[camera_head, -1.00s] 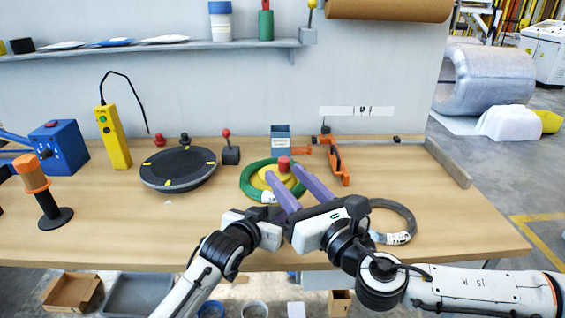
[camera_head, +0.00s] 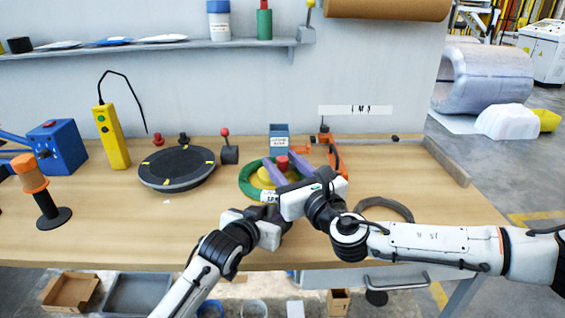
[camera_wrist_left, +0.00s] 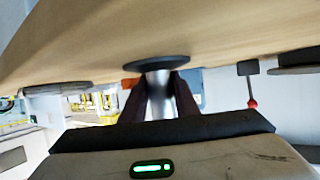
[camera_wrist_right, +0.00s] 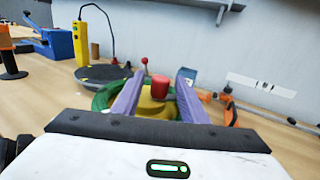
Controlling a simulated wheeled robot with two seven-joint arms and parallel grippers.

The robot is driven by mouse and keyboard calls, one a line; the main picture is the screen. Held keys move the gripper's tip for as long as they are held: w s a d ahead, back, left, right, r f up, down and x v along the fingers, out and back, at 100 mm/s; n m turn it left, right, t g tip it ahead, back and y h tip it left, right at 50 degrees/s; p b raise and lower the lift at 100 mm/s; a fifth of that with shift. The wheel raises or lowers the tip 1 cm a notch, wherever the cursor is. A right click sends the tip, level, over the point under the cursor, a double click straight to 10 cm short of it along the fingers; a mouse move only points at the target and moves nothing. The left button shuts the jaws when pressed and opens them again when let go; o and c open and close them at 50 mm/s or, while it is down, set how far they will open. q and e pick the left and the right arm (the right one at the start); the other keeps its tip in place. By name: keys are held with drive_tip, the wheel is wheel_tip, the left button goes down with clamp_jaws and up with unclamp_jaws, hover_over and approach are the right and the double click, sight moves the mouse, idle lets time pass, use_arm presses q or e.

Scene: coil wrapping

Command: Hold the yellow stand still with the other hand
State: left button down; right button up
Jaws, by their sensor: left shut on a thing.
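The yellow stand (camera_head: 264,177) with a red knob (camera_head: 282,162) on top is on the table, with a green coil (camera_head: 248,182) around it. My right gripper (camera_head: 287,164) is open, its purple fingers spread either side of the knob. In the right wrist view the yellow stand (camera_wrist_right: 148,106) shows between the fingers; I cannot tell contact. My left gripper (camera_wrist_left: 158,95) is shut on a grey post (camera_wrist_left: 158,82) with a dark round base (camera_wrist_left: 155,62) at the table. I cannot tell whether this post belongs to the stand. The left fingers are hidden in the head view.
A black turntable (camera_head: 178,166) and a small red-knobbed lever (camera_head: 229,154) stand to the left. A blue box (camera_head: 279,137) and an orange clamp (camera_head: 337,160) are behind. A grey ring (camera_head: 386,204) lies to the right. The front left table is mostly clear.

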use_arm(q)
drive_tip(key=shift+s+a+f, duration=0.1)
drive_tip(key=shift+f, duration=0.2)
use_arm(e)
drive_tip(key=shift+w+a, duration=0.1)
drive_tip(key=shift+w, duration=0.2)
clamp_jaws()
drive_tip(key=shift+a+h, duration=0.1)
drive_tip(key=shift+h, duration=0.2)
drive_tip(key=m+t+h, duration=0.1)
drive_tip(key=m+h, duration=0.1)
drive_tip(key=h, duration=0.1)
drive_tip(key=shift+m+h, duration=0.3)
drive_tip(key=shift+m, duration=0.1)
drive_tip(key=shift+m+t+h, duration=0.3)
drive_tip(key=shift+m+h, duration=1.2)
drive_tip(key=shift+h, duration=1.4)
